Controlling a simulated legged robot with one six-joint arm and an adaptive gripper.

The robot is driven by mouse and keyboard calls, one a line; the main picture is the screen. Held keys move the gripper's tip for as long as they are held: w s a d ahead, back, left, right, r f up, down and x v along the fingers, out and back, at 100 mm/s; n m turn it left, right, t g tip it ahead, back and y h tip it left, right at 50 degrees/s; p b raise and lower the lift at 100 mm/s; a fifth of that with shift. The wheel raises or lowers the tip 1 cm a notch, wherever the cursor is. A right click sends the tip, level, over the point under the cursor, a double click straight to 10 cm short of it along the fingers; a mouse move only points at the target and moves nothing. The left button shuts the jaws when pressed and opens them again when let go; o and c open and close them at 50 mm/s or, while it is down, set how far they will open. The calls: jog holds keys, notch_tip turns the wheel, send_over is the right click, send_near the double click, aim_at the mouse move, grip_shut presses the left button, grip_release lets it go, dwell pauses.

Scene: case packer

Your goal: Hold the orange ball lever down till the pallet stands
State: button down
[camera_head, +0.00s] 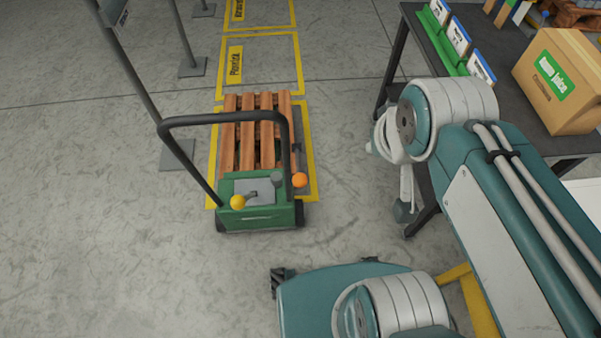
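The orange ball (300,180) sits on a short dark lever at the right side of a green hand truck (255,217) with a black hoop handle (222,119). A wooden slatted pallet (244,137) lies on the floor just beyond the truck's green body, inside a yellow outline. My arm reaches in from the right, with one joint right of the truck and another teal part low in the frame. Nothing of mine touches the orange ball. I cannot make out my gripper's fingertips; a small dark part at the bottom may belong to it.
A yellow ball (237,201) and a grey knob (276,179) are also on the truck. Grey posts stand left on floor plates (178,155).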

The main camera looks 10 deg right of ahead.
jog(key=n+g+h, duration=0.4)
jog(key=n+g, duration=0.1)
jog(key=n, duration=1.3)
send_over(297, 178)
jog(key=s+a, duration=0.1)
jog(key=a, duration=0.4)
notch_tip(297, 178, down, 13)
jog(key=shift+a+f+m, duration=0.1)
jog(key=shift+f+m, duration=0.1)
jog(key=shift+m, duration=0.1)
jog(key=x, duration=1.4)
jog(key=shift+w+a, duration=0.1)
jog(key=shift+f, duration=0.1)
